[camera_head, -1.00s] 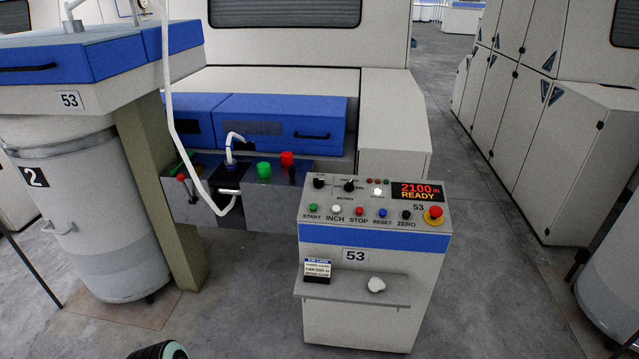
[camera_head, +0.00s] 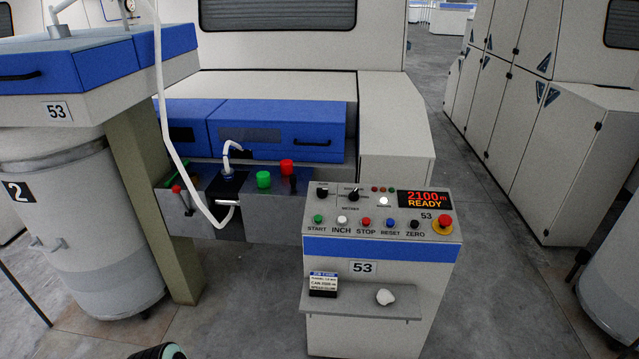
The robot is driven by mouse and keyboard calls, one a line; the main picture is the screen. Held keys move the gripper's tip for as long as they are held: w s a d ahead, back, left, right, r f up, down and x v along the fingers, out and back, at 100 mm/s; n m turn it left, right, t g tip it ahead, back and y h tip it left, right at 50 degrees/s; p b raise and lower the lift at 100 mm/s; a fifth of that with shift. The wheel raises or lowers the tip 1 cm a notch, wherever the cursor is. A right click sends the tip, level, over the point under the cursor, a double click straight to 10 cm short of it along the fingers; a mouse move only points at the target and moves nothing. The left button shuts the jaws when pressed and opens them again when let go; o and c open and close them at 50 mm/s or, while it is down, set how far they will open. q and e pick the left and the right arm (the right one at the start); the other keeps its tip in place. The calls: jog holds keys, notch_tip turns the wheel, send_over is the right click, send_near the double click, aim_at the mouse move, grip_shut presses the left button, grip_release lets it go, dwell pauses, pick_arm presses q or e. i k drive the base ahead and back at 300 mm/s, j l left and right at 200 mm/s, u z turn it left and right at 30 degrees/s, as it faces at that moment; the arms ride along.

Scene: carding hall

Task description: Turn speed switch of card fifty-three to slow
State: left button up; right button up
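The control console of card 53 (camera_head: 383,248) stands in the middle, upright, with a blue band and a 53 label. Its sloped top carries two black rotary knobs, a left knob (camera_head: 322,193) and a right knob (camera_head: 353,195). Their small lettering is too blurred to tell which is the speed switch or how it is set. The display (camera_head: 424,199) reads 2100 m READY. Below is a row of START, INCH, STOP, RESET and ZERO buttons, with a red emergency button (camera_head: 442,224) at the right. Neither gripper is in view; a dark rounded part shows at the bottom edge.
A can marked 2 (camera_head: 75,215) and a post (camera_head: 150,170) stand left. Grey cabinets (camera_head: 545,130) line the right. Floor between console and cabinets is clear.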

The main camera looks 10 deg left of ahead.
aim_at(321, 193)
jog(key=i+j, duration=0.15)
jog(key=j, duration=0.15)
jog(key=i+j+z, duration=0.15)
jog(key=j, duration=0.2)
jog(key=i+j, duration=0.15)
jog(key=j, duration=0.2)
jog(key=i+j+z, duration=0.15)
jog(key=j, duration=0.15)
jog(key=i+j, duration=0.15)
jog(key=j, duration=0.25)
jog(key=i+j+z, duration=0.1)
jog(key=j, duration=0.25)
